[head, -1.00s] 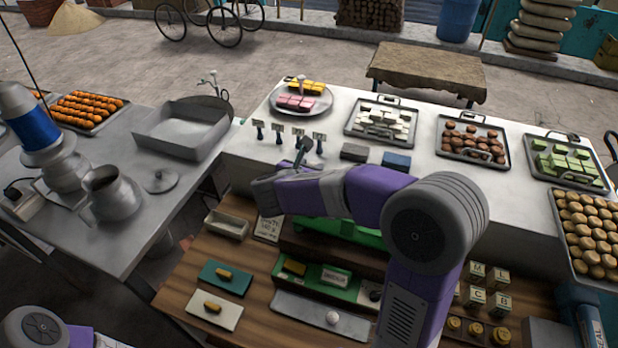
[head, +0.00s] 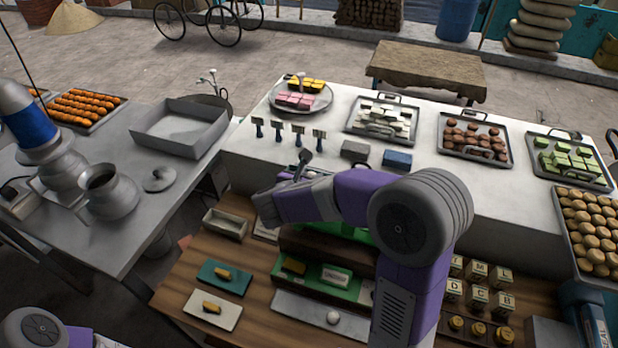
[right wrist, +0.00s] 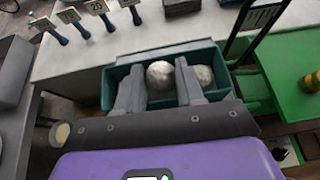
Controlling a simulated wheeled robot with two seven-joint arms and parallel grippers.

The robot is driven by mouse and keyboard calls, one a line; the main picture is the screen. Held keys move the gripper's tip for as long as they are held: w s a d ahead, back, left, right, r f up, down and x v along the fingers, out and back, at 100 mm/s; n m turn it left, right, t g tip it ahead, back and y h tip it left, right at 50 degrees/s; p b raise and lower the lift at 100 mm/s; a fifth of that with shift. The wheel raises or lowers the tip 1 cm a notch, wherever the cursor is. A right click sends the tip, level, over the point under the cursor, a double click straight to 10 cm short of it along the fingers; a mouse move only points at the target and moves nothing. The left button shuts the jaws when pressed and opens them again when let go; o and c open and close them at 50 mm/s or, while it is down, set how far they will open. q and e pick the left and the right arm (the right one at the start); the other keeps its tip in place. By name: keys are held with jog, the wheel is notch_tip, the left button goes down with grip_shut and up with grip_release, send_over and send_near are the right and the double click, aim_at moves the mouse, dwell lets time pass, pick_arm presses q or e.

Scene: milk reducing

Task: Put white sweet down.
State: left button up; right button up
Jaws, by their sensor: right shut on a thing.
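In the right wrist view my right gripper (right wrist: 159,72) points into a teal open-topped box (right wrist: 220,87). It is shut on a round white sweet (right wrist: 160,75), which sits between its two fingers inside the box walls. A second pale round sweet (right wrist: 204,75) lies just right of the right finger. Whether the held sweet touches the box floor is hidden. In the head view my right wrist hides the fingertips and the box. Another white ball (head: 333,317) lies on a grey tray (head: 290,304) on the wooden shelf. My left gripper is out of view.
A green stand (right wrist: 300,75) with a dark post (right wrist: 260,30) stands right of the teal box. Small label stands (head: 298,137) line the white counter (head: 245,150) behind. Trays of white sweets (head: 383,120) and brown sweets (head: 475,140) stand farther back.

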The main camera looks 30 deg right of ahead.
jog(key=shift+f, duration=0.2)
jog(key=o, duration=1)
jog(key=shift+r+p, duration=0.8)
jog(key=shift+p, duration=0.1)
jog(key=v, duration=0.6)
jog(key=b+v, duration=0.1)
jog(key=v, duration=0.5)
jog(key=shift+a+f, duration=0.1)
jog(key=shift+f, duration=0.15)
dwell(0.6)
